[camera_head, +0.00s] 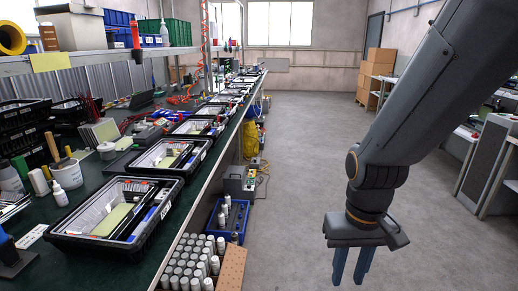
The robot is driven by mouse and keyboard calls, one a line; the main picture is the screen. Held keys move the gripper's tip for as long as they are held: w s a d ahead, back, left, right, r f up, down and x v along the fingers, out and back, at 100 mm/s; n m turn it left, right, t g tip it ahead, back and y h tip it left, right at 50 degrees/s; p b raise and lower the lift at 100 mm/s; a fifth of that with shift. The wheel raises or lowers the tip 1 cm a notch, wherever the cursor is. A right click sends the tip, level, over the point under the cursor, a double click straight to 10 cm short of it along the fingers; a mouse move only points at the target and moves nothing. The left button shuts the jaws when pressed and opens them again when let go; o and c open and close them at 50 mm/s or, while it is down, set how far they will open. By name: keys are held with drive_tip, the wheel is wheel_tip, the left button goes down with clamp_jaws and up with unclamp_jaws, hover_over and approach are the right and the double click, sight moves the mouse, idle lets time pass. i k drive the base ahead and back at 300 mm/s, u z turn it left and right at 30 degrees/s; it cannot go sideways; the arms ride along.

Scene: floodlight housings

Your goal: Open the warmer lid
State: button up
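My gripper (349,280) hangs at the lower right, pointing down over the bare floor, to the right of the workbench. Its two blue fingers are apart, with nothing visible between them. I cannot pick out a warmer or its lid with certainty in this view. Open black trays (70,237) holding panels and tools stand in a row along the green-topped workbench (30,274). My gripper is well apart from the bench and touches nothing.
Below the bench edge stand many grey-white cylinders (190,262) beside a brown perforated board (231,268), and a blue crate (228,221). Cardboard boxes (376,68) are stacked at the back. Grey equipment (484,160) stands on the right. The aisle floor (300,150) is clear.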

sight(234, 177)
drive_tip(key=z, duration=0.85)
drive_tip(key=i, duration=3.3)
drive_tip(key=u, duration=1.25)
drive_tip(key=i, duration=0.85)
drive_tip(key=u, duration=0.7)
